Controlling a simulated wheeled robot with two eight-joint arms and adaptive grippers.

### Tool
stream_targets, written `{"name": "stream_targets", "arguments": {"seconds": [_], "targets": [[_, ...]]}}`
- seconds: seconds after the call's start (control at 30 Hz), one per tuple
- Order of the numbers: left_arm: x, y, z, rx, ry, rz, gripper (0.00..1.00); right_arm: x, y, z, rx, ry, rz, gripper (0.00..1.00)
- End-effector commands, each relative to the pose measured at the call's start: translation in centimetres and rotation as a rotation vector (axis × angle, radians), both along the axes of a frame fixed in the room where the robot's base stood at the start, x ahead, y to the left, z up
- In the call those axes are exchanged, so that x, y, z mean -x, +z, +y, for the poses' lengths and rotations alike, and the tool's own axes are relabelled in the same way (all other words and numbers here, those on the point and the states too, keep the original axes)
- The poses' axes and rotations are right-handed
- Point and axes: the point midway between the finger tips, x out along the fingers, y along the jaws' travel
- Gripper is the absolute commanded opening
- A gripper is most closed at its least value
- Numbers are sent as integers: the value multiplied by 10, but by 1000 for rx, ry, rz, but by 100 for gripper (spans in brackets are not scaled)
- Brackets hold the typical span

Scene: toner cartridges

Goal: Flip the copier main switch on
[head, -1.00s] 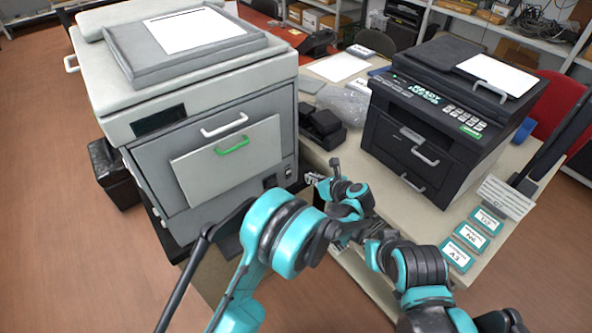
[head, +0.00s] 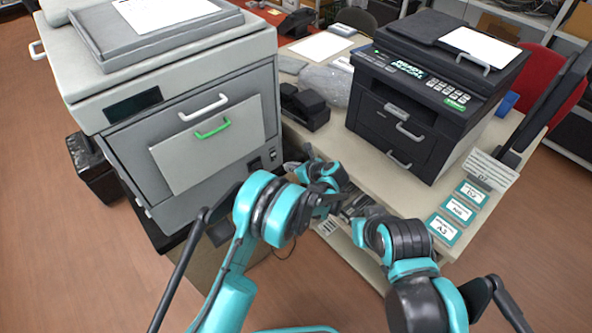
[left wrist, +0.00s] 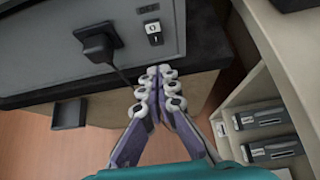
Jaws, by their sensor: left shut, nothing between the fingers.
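The grey copier (head: 190,100) stands at the left in the head view. Its main switch (head: 273,154) is a small dark part low on the front right. In the left wrist view the switch (left wrist: 153,33) is a rocker with a pale "0" half above a darker "I" half. Whether it is pressed on is unclear. A black plug (left wrist: 98,42) sits in the panel to its left. My left gripper (head: 296,164) is shut and empty, just right of the switch. In the left wrist view its fingertips (left wrist: 163,72) are together below the switch, apart from it.
A black printer (head: 430,105) stands on the table (head: 420,195) at the right, with labelled cards (head: 458,210) in front. A cord hangs from the plug. A shelf with cartridges (left wrist: 272,150) stands right of my left gripper. My right arm (head: 400,245) is over the table's front edge.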

Motion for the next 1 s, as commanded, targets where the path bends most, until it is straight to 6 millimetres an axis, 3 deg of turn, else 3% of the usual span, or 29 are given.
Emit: {"name": "stream_targets", "arguments": {"seconds": [0.13,0.4,1.0], "targets": [[-21,-21,16,0,2,0,0,0,-12,0,0,0,0,0],[-49,-24,36,-1,0,-1,0,0,-22,0,0,0,0,0],[-57,-26,42,-1,-1,0,0,0,-28,0,0,0,0,0]]}}
